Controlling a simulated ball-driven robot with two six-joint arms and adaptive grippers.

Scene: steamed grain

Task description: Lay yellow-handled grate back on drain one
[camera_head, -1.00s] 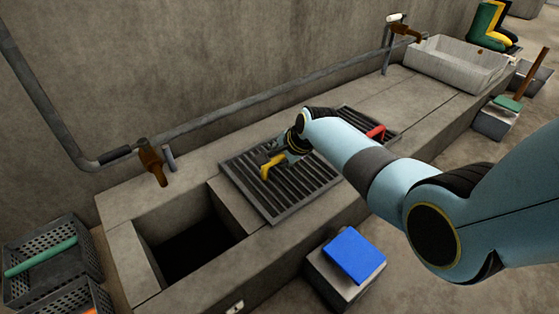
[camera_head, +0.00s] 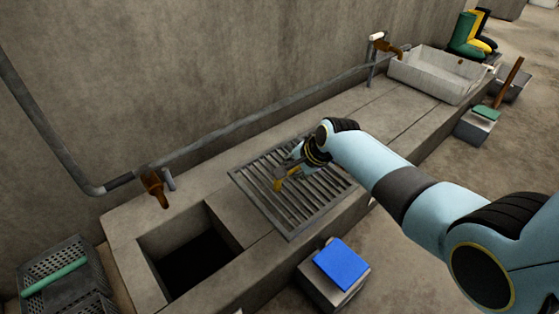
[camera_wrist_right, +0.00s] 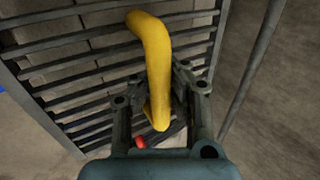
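The yellow-handled grate (camera_head: 262,210) is a dark barred panel over the concrete ledge, to the right of an open square drain (camera_head: 195,262). Its yellow handle (camera_head: 278,184) also shows in the right wrist view (camera_wrist_right: 150,35), passing between the fingers. My right gripper (camera_head: 288,173) is closed around that handle; the fingers also show in the right wrist view (camera_wrist_right: 164,82). The grate's near corner reaches the ledge's front edge; how high it hangs is hard to tell. A small red piece (camera_wrist_right: 139,142) shows below the bars. My left gripper is not in view.
A brown tap (camera_head: 153,187) and a wall pipe (camera_head: 250,125) run behind the ledge. A blue-topped block (camera_head: 341,263) stands on the floor in front. Dark crates (camera_head: 60,262) stand at left, a stone basin (camera_head: 435,72) at far right.

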